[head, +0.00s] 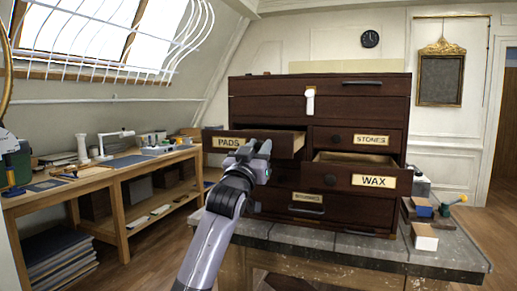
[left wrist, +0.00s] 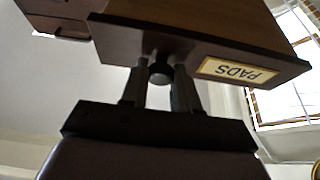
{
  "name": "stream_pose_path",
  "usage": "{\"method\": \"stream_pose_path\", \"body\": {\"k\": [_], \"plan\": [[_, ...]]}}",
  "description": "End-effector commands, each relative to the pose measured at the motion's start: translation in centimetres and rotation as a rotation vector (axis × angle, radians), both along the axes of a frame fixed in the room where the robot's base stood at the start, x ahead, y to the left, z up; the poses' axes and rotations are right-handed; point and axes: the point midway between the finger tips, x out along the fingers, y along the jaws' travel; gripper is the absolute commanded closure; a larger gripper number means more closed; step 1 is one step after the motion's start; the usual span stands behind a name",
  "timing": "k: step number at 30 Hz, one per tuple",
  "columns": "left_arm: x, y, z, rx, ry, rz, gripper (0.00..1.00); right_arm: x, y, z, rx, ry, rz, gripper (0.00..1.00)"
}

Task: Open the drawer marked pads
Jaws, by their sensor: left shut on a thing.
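The drawer marked pads (head: 216,142) sticks out of the upper left of a dark wooden cabinet (head: 262,87) in the head view. Its label shows upside down in the left wrist view (left wrist: 238,71). My left gripper (head: 262,148) is at the drawer's front. In the left wrist view its two fingers (left wrist: 160,85) are on either side of the round dark knob (left wrist: 159,72), shut on it. In the head view the gripper hides the knob. My right gripper is in neither view.
The drawer marked wax (head: 374,181) also stands open at the lower right. The drawer marked stones (head: 371,139) is closed. The cabinet stands on a grey-topped table (head: 340,246) with a small white-sided box (head: 425,237) at right. A wooden workbench (head: 125,171) runs along the left wall.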

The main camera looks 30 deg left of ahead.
Motion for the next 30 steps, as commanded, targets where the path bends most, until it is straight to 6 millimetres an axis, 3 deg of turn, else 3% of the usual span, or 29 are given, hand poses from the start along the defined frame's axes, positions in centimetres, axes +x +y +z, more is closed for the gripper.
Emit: {"method": "stream_pose_path", "body": {"k": [6, 7, 9, 20, 30], "plan": [[0.0, 0.0, 0.1, 0.000, -0.002, 0.000, 1.00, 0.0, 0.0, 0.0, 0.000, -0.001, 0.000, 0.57], [0.0, 0.0, 0.1, 0.000, -0.002, 0.000, 0.67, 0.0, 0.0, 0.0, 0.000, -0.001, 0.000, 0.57], [0.0, 0.0, 0.1, 0.000, -0.002, 0.000, 0.45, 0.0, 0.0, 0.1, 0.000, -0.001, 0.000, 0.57], [-0.2, 0.0, -0.1, 0.000, -0.001, 0.000, 0.45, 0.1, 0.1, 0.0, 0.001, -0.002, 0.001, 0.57], [-3.4, -0.8, -1.7, 0.001, -0.001, 0.000, 0.45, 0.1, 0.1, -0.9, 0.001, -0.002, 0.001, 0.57]]}}
